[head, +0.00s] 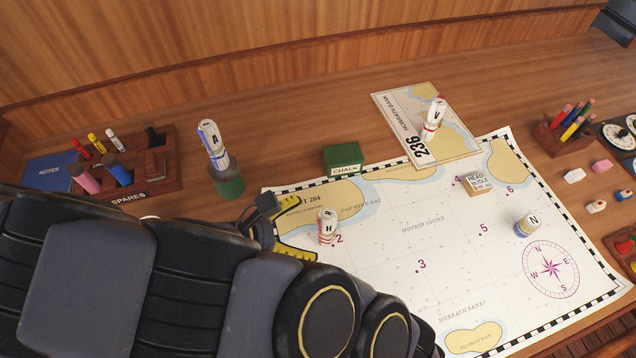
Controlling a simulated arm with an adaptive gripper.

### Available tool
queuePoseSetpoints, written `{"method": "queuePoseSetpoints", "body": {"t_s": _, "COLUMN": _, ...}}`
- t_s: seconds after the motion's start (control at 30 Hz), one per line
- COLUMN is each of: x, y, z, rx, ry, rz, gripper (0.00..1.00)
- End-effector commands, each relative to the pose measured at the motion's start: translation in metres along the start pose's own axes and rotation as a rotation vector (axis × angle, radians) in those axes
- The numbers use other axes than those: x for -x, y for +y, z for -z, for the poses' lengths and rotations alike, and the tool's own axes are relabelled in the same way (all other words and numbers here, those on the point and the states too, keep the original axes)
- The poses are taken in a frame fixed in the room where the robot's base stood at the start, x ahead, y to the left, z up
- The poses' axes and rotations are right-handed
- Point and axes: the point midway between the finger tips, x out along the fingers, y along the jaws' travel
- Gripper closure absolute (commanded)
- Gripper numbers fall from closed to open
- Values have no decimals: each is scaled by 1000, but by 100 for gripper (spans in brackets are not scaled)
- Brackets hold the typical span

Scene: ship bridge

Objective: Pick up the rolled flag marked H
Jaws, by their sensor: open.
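The rolled flag marked H (328,226) stands upright on the nautical chart (390,295), beside the red point 2. It is white with red-orange bands near its base. My gripper (303,240) is open, its yellow-edged fingertips just left of the flag. I cannot tell whether they reach around it or touch it. My arm hides the lower left of the chart and desk.
Other rolled flags stand nearby: A (213,146) on a green holder, V (433,118) on a folded chart (392,112), and N (527,223). A green chalk box (342,158) and a small labelled block (474,184) stand near the chart's far edge. The chart's middle is clear.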

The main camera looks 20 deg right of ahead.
Motion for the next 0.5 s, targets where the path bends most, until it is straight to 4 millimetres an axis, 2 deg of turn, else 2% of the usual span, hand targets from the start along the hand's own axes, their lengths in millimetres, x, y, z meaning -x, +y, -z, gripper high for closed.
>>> {"method": "queuePoseSetpoints", "body": {"t_s": 0.03, "x": 2, "y": -1, "z": 16, "rx": 84, "ry": -26, "rz": -67, "gripper": 26}}
{"method": "queuePoseSetpoints", "body": {"t_s": 0.1, "x": 5, "y": -2, "z": 34, "rx": 180, "ry": -52, "rz": -147, "gripper": 26}}
{"method": "queuePoseSetpoints", "body": {"t_s": 0.2, "x": 7, "y": -5, "z": 53, "rx": 282, "ry": -80, "rz": -229, "gripper": 26}}
{"method": "queuePoseSetpoints", "body": {"t_s": 0.37, "x": 7, "y": -7, "z": 67, "rx": 361, "ry": -103, "rz": -292, "gripper": 26}}
{"method": "queuePoseSetpoints", "body": {"t_s": 0.5, "x": -10, "y": -3, "z": 67, "rx": 369, "ry": -106, "rz": -293, "gripper": 26}}
